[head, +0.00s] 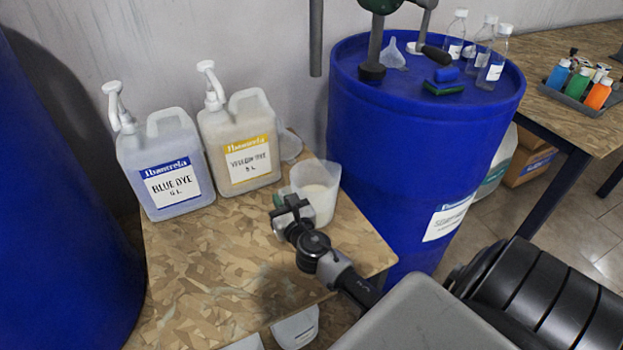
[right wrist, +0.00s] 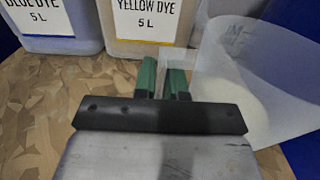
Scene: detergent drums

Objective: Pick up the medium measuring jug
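A translucent measuring jug (head: 318,190) with pale contents stands on the patterned wooden table (head: 215,270), near its right edge. It fills the right of the right wrist view (right wrist: 255,85), cut off by the frame. My right gripper (head: 287,200) is at the jug's left, on its handle side. In the right wrist view, the green fingers (right wrist: 163,82) are close together, with the translucent handle (right wrist: 176,57) between them. The fingers appear shut on it; exact contact is hard to see. The jug looks upright. My left gripper is not in view.
A blue dye jug (head: 165,165) and a yellow dye jug (head: 238,140) with white pumps stand behind and left. A clear vessel (head: 289,147) is partly hidden behind the measuring jug. A blue drum (head: 400,150) rises just right of the table. The table front is clear.

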